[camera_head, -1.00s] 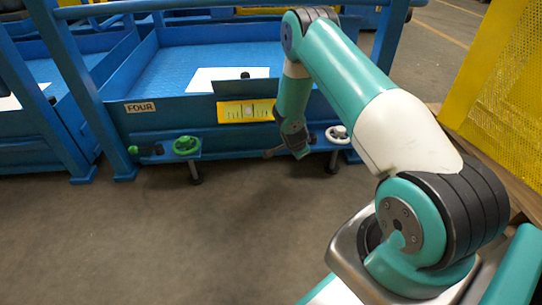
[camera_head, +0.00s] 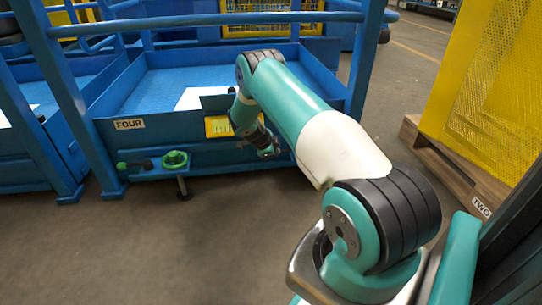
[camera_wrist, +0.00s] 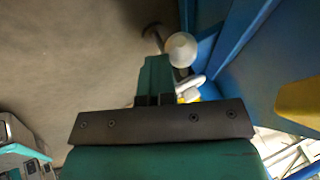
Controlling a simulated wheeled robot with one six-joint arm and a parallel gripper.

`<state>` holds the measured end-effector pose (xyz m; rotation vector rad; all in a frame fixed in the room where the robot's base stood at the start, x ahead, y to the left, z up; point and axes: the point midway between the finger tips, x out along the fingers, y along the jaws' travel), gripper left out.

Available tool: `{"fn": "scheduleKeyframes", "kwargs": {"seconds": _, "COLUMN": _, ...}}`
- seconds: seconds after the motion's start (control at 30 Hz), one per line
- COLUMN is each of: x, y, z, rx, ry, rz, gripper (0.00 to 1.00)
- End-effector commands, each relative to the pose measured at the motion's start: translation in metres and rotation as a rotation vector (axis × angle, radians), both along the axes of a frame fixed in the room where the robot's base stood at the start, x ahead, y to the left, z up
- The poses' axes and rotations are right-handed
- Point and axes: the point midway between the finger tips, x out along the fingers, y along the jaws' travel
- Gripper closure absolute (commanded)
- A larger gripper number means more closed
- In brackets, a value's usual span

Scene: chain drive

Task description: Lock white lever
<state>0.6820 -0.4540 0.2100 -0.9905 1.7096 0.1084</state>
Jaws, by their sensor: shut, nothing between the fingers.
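In the wrist view a white ball knob (camera_wrist: 181,50), which looks like the end of the white lever, stands just right of my gripper's tip. A second white rounded piece (camera_wrist: 192,84) shows below it, partly hidden by the gripper. My gripper (camera_wrist: 156,62) is shut and empty, with its fingers together; I cannot tell whether it touches the knob. In the head view my gripper (camera_head: 266,150) is low at the front of the blue platform (camera_head: 215,154). The white lever is hidden behind my arm there.
A green handwheel (camera_head: 175,159) and a green-knobbed lever (camera_head: 122,166) sit at the platform's front left, near the FOUR sign (camera_head: 129,124). A yellow mesh panel (camera_head: 495,95) stands on a wooden pallet (camera_head: 455,172) at right. The floor in front is clear.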

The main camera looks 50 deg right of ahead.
Motion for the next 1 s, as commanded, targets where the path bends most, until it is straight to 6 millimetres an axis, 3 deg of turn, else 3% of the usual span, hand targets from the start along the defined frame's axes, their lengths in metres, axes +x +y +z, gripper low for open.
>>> {"fn": "scheduleKeyframes", "kwargs": {"seconds": 0.5, "x": 0.004, "y": 0.001, "z": 0.003, "rx": -0.003, "ry": -0.013, "rz": 0.005, "gripper": 1.00}}
{"fn": "scheduleKeyframes", "kwargs": {"seconds": 0.77, "x": -0.019, "y": 0.028, "z": 0.017, "rx": 0.001, "ry": 0.000, "rz": -0.005, "gripper": 1.00}}
{"fn": "scheduleKeyframes", "kwargs": {"seconds": 1.0, "x": -0.018, "y": 0.057, "z": 0.063, "rx": 0.000, "ry": -0.003, "rz": -0.009, "gripper": 1.00}}
